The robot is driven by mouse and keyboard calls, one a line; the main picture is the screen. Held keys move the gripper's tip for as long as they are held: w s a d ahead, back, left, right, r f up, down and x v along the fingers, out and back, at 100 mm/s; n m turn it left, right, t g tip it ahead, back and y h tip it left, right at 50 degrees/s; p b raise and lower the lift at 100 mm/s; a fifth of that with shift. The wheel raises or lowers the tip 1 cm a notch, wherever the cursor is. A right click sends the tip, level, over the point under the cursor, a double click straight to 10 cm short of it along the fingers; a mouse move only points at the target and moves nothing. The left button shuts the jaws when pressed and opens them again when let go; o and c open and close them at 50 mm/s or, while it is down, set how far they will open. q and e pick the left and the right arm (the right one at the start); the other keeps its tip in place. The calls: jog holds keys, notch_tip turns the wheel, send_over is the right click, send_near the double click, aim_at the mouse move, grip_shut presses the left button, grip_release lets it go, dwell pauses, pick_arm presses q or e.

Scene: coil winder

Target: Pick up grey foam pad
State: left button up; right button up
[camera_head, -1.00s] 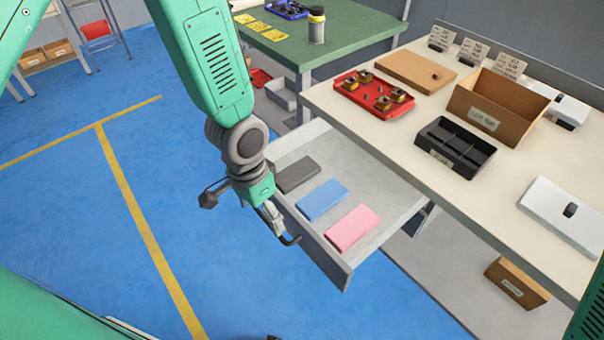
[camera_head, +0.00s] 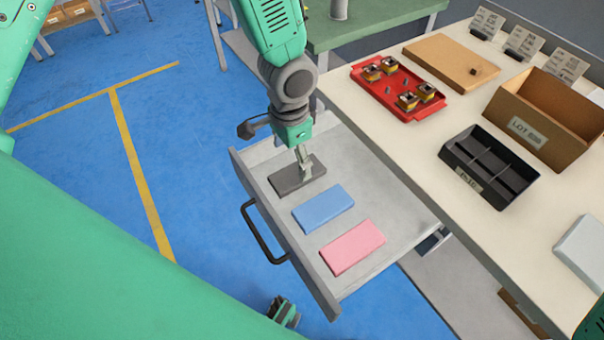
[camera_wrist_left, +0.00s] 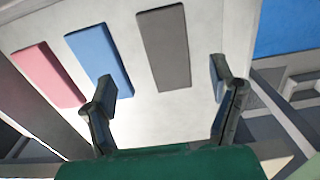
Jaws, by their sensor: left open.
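The grey foam pad (camera_head: 290,181) lies flat in the open drawer, farthest from me in a row with a blue pad (camera_head: 323,208) and a pink pad (camera_head: 352,247). My left gripper (camera_head: 305,172) is above the grey pad and covers part of it in the head view. In the left wrist view my left gripper (camera_wrist_left: 163,82) is open and empty, its fingers spread wide. The grey pad (camera_wrist_left: 164,50) shows there between and beyond the fingertips, apart from them.
The drawer (camera_head: 385,195) has raised walls and a dark front handle (camera_head: 262,235). The worktop (camera_head: 400,140) stands over its right side, with a red tray (camera_head: 385,105), a black divided bin (camera_head: 452,155) and a cardboard box (camera_head: 510,102). Drawer floor right of the pads is bare.

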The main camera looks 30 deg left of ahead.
aim_at(289, 175)
pick_arm(q)
jog(key=f, duration=0.1)
jog(key=a+f, duration=0.1)
jog(key=shift+w+f, duration=0.15)
jog(key=shift+f, duration=0.25)
jog(key=shift+a+f, duration=0.25)
jog(key=shift+f, duration=0.35)
jog(key=f, duration=0.1)
jog(key=d+f+b, duration=0.1)
jog(key=f, duration=0.1)
jog(key=shift+f, duration=0.25)
jog(key=shift+d+f+b, duration=0.1)
jog(key=shift+f+b, duration=0.2)
jog(key=shift+a, duration=0.45)
jog(key=c, duration=0.8)
pick_arm(e)
jog(key=shift+a+f, duration=0.65)
jog(key=shift+f, duration=0.15)
